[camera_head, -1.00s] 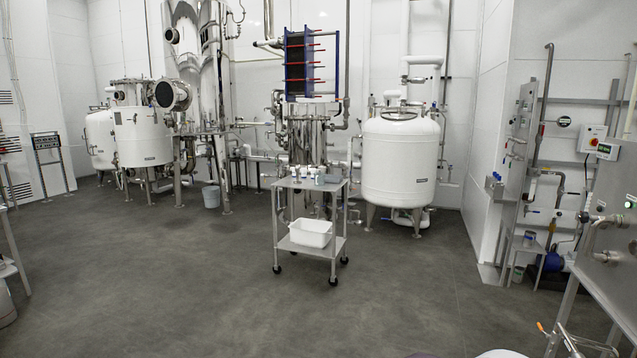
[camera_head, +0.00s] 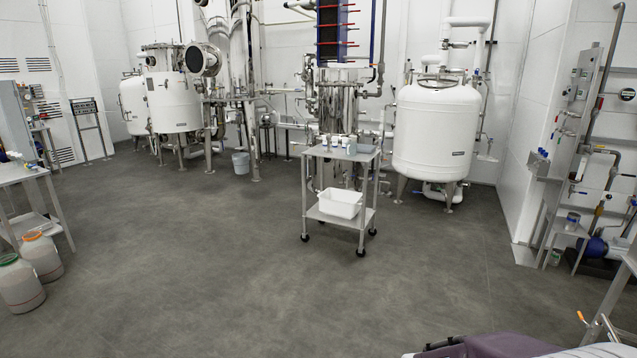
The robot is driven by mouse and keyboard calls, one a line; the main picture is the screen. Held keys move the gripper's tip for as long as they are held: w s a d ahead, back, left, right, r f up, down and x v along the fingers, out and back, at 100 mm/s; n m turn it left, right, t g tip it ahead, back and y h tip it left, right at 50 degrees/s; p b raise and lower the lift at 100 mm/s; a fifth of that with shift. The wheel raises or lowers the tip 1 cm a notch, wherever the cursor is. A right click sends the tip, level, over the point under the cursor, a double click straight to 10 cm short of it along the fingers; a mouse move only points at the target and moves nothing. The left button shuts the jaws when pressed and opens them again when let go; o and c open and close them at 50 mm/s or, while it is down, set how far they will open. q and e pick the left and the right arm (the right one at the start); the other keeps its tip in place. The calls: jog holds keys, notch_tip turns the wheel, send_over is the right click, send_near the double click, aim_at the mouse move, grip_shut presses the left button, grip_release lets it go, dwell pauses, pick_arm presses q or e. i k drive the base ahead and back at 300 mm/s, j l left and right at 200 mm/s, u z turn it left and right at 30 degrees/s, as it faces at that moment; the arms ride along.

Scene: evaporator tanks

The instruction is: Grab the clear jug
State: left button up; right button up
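I cannot make out a clear jug with certainty. Several small bottles and vessels (camera_head: 335,142) stand on the top shelf of a metal cart (camera_head: 318,152) in the middle; they are too small to tell apart. Two translucent containers stand on the floor at the lower left, one with a green lid (camera_head: 20,285) and one with an orange lid (camera_head: 40,255). Neither of my grippers is in view.
A white tub (camera_head: 340,204) sits on the cart's lower shelf. A white tank (camera_head: 436,130) stands behind it to the right. A table (camera_head: 25,172) stands at the left edge. A grey bucket (camera_head: 241,162) is at the back. The grey floor (camera_head: 190,270) before the cart is clear.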

aim_at(350, 146)
jog(key=i, duration=2.1)
jog(key=i+z, duration=0.1)
jog(key=i, duration=0.9)
jog(key=i+j, duration=0.2)
jog(key=i, duration=0.85)
jog(key=i+j, duration=0.1)
jog(key=i, duration=0.95)
jog(key=i+j, duration=0.1)
jog(key=i, duration=0.95)
jog(key=z, duration=0.45)
jog(key=k+l, duration=0.05)
